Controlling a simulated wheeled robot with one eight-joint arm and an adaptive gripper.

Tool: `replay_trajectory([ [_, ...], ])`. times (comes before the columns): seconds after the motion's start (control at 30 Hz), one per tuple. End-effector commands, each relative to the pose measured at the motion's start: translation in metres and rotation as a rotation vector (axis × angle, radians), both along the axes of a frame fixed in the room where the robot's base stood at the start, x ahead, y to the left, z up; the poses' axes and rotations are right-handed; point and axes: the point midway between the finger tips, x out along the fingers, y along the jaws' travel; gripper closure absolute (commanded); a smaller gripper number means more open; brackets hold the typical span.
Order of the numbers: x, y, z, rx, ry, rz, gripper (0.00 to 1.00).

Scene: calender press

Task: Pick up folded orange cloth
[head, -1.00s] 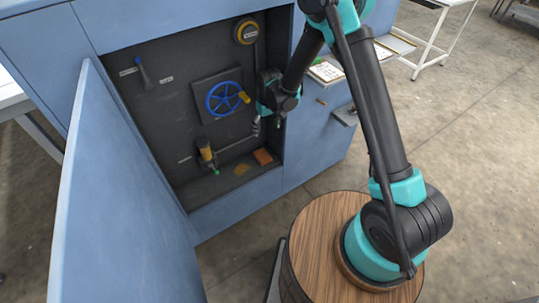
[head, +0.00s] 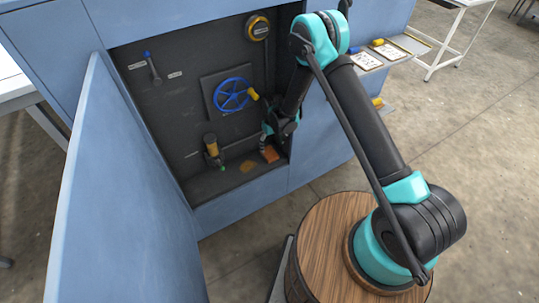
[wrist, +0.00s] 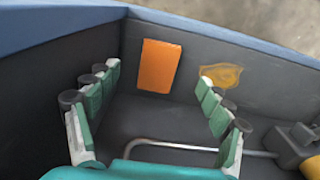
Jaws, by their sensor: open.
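The folded orange cloth (head: 270,154) lies on the floor of the dark recess in the blue cabinet, near its right wall. In the wrist view the cloth (wrist: 159,66) is a flat orange rectangle, ahead of the fingertips and between the two fingers' lines. My gripper (wrist: 158,82) is open and empty, with green-padded fingers spread wide. In the head view my gripper reaches into the recess just above the cloth; its fingers are partly hidden there. I see no contact with the cloth.
A yellowish stain (wrist: 222,75) lies beside the cloth. A grey pipe (wrist: 180,146) and a yellow-handled valve (head: 212,148) are close by. A blue handwheel (head: 231,95) is on the back wall. The open blue door (head: 120,190) stands at left.

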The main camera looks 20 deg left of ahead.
Motion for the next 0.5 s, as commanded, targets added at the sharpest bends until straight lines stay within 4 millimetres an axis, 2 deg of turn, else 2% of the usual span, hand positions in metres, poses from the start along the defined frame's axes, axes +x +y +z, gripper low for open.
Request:
replay_trajectory([
  [0.1,0.0,0.0,-0.015,0.0,0.0,0.0,0.2],
  [0.37,0.0,0.001,-0.03,0.0,0.0,0.0,0.2],
  [0.5,0.001,0.002,-0.049,0.0,0.0,0.0,0.2],
])
